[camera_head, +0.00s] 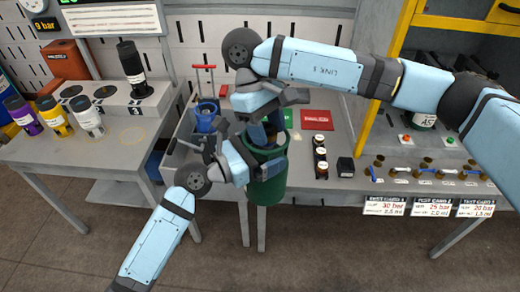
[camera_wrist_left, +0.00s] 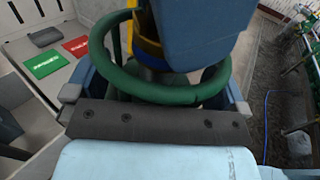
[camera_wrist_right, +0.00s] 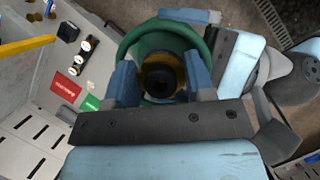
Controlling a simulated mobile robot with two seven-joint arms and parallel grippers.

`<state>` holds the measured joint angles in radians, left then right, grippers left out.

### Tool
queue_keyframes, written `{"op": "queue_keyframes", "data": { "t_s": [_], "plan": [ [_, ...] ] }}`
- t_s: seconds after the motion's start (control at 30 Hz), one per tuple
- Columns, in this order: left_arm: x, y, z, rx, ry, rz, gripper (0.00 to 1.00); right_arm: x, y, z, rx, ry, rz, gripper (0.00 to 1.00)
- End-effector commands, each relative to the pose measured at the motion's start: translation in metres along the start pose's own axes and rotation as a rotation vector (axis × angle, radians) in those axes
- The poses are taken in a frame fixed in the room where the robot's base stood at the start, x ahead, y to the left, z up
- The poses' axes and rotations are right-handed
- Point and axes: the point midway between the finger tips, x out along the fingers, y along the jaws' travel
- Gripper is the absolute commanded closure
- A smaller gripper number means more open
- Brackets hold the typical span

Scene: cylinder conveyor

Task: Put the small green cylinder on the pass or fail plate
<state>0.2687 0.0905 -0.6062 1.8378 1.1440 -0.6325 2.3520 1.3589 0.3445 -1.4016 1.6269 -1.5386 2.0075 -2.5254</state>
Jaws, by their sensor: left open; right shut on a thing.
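A green, open-topped cylinder (camera_head: 267,192) stands at the front of the middle table. Its green rim shows in the left wrist view (camera_wrist_left: 125,88) and the right wrist view (camera_wrist_right: 130,43). My right gripper (camera_head: 262,128) reaches down into its mouth, shut on a dark, yellow-banded piece (camera_wrist_right: 160,75) inside the rim; the piece is mostly hidden. My left gripper (camera_wrist_left: 155,92) is open, its fingers on either side of the green cylinder; contact is unclear. A green plate (camera_head: 292,117) and a red plate (camera_head: 317,120) lie behind; they also show in both wrist views.
Several small dark bottles (camera_head: 320,154) and a black box (camera_head: 345,167) stand right of the green cylinder. The left table (camera_head: 60,150) carries coloured cylinders; the right one has a yellow frame (camera_head: 470,22).

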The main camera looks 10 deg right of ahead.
Motion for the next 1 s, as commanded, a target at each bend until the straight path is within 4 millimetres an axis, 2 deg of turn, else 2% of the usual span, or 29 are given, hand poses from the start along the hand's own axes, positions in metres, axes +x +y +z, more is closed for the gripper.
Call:
{"op": "queue_keyframes", "data": {
  "t_s": [0.03, 0.37, 0.47, 0.5, 0.53, 0.57, 0.6, 0.63, 1.0],
  "plan": [
    [-0.0002, 0.0000, 0.0006, 0.000, 0.000, 0.000, 0.07, -0.0031, 0.0001, 0.0007, 0.000, 0.004, 0.000, 1.00],
    [-0.0003, -0.0001, 0.0005, -0.003, 0.000, 0.000, 0.83, -0.0032, 0.0002, 0.0006, 0.000, 0.005, 0.001, 1.00],
    [-0.0004, 0.0001, 0.0004, -0.004, 0.000, 0.000, 0.86, -0.0032, 0.0000, 0.0006, -0.001, 0.005, 0.001, 1.00],
    [-0.0002, 0.0003, 0.0055, -0.001, -0.009, 0.001, 0.86, -0.0038, 0.0000, 0.0008, -0.001, 0.005, 0.001, 0.46],
    [-0.0002, 0.0004, 0.0054, -0.002, -0.009, 0.001, 0.89, -0.0038, 0.0000, 0.0008, -0.001, 0.005, 0.001, 0.39],
    [-0.0002, 0.0003, 0.0054, -0.002, -0.009, 0.001, 1.00, -0.0036, -0.0001, 0.0008, -0.001, 0.005, 0.001, 0.32],
    [-0.0002, 0.0003, 0.0052, -0.001, -0.009, 0.001, 1.00, -0.0033, -0.0004, 0.0008, -0.002, 0.004, 0.000, 0.23],
    [-0.0001, 0.0004, 0.0051, -0.001, -0.008, 0.001, 1.00, -0.0031, -0.0007, 0.0008, -0.002, 0.004, 0.000, 0.21],
    [0.0006, 0.0006, 0.0046, 0.001, -0.008, 0.001, 1.00, -0.0013, -0.0042, 0.0005, -0.011, 0.001, -0.003, 0.21]
  ]
}}
